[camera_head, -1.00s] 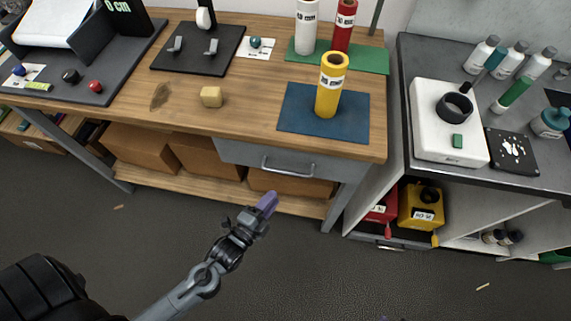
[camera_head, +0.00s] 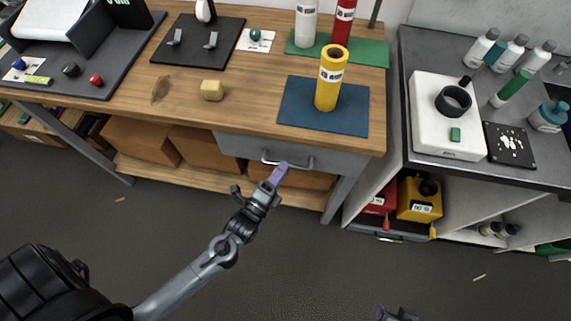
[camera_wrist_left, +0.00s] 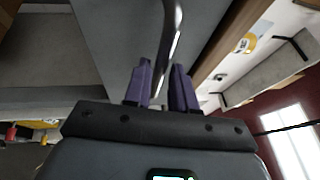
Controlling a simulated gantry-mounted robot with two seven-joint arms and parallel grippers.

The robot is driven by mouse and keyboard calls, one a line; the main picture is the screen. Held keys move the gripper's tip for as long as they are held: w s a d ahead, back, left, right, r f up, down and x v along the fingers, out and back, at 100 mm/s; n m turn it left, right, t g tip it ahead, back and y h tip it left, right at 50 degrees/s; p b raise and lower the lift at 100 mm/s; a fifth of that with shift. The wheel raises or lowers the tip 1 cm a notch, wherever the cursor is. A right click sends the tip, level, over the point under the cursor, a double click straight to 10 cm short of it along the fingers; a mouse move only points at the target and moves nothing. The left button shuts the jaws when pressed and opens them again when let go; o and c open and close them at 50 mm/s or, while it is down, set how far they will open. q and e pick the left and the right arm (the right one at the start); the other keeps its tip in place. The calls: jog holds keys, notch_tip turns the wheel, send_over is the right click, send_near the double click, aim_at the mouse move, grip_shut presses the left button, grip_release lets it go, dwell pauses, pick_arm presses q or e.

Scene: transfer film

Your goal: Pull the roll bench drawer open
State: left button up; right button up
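The roll bench drawer (camera_head: 232,147) has a grey front and sits shut under the right part of the wooden bench top. Its silver bar handle (camera_head: 303,168) runs across the front. My left gripper (camera_head: 281,172) is at the handle in the head view, overlapping its left half. In the left wrist view the purple fingers (camera_wrist_left: 161,82) are apart, and the handle bar (camera_wrist_left: 175,22) runs down into the gap between them. Contact with the bar cannot be told. My right gripper (camera_head: 396,314) shows only in part at the bottom edge; its fingers cannot be made out.
The bench top (camera_head: 240,115) carries a yellow roll (camera_head: 329,85) on a blue mat (camera_head: 290,112) above the drawer. Cardboard boxes (camera_head: 195,148) stand on the shelf below. A grey side bench (camera_head: 430,60) stands to the right. The floor before the drawer is clear.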

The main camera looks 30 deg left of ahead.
pick_arm(q)
jog(key=shift+w+r, duration=0.2)
jog(key=shift+w, duration=1.05)
grip_shut()
